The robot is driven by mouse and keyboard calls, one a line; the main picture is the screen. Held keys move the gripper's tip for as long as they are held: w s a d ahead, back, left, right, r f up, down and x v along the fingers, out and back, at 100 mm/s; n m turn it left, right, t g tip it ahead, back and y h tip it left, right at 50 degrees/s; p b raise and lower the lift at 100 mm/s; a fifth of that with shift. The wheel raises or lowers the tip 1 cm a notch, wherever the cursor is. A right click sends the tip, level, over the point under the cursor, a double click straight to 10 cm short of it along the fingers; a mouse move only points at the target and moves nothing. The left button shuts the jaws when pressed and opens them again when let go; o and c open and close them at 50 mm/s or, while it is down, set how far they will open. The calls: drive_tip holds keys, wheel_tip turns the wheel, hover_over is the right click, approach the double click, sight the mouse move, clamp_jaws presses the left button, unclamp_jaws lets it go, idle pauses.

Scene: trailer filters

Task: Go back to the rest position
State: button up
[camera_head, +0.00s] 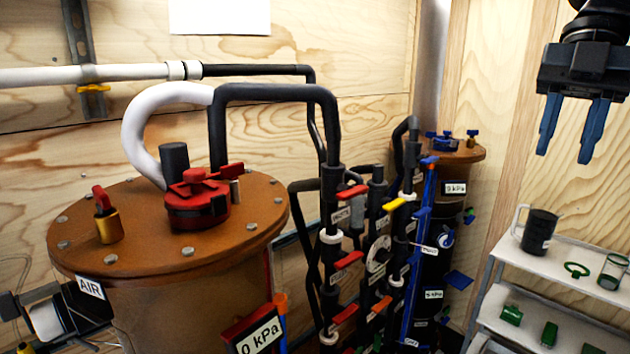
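My gripper (572,130) hangs at the upper right, pointing down, with two blue fingers spread apart. Nothing shows between the fingers. It is in front of the right plywood wall, above the white shelf (575,253) and apart from it. Part of my arm above it is cut off by the top edge of the picture.
A large brown AIR tank (130,230) with a red valve (197,200) fills the left. Dark pipes with red handles (346,261) stand in the middle. A second tank (466,152) stands behind. The shelf holds a black mug (539,231) and green parts (511,315).

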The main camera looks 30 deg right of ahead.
drive_tip(key=w+a+f+m+t+y, duration=0.3)
drive_tip(key=w+a+f+t+y, duration=0.15)
drive_tip(key=w+a, duration=0.45)
drive_tip(key=w+a+f+m+t+y, duration=0.25)
drive_tip(key=w+a+t, duration=0.25)
drive_tip(key=w+a, duration=0.45)
drive_tip(key=a+f+m+t, duration=0.2)
drive_tip(key=f+m, duration=0.1)
drive_tip(key=a+f+m+t+h, duration=0.1)
drive_tip(key=a+f+m+t, duration=0.2)
drive_tip(key=m, duration=0.1)
drive_tip(key=w+a+f+m+t, duration=0.1)
drive_tip(key=a+f+m+t, duration=0.1)
drive_tip(key=f+m+t, duration=0.1)
drive_tip(key=shift+w+a+m+h, duration=0.1)
drive_tip(key=shift+a+m+h, duration=0.1)
drive_tip(key=shift+m+h, duration=0.1)
drive_tip(key=s+a+f+m+h, duration=0.3)
drive_tip(key=s+f+m+h, duration=0.65)
drive_tip(key=s+f, duration=0.75)
drive_tip(key=s+d+n, duration=0.2)
drive_tip(key=s, duration=0.9)
drive_tip(key=s+d+n+g, duration=0.1)
drive_tip(key=s+d, duration=0.1)
drive_tip(key=s, duration=1)
drive_tip(key=shift+r+n, duration=0.35)
drive_tip(key=shift+n, duration=0.05)
drive_tip(key=shift+o, duration=0.3)
drive_tip(key=shift+a+g, duration=0.1)
drive_tip(key=shift+g, duration=0.15)
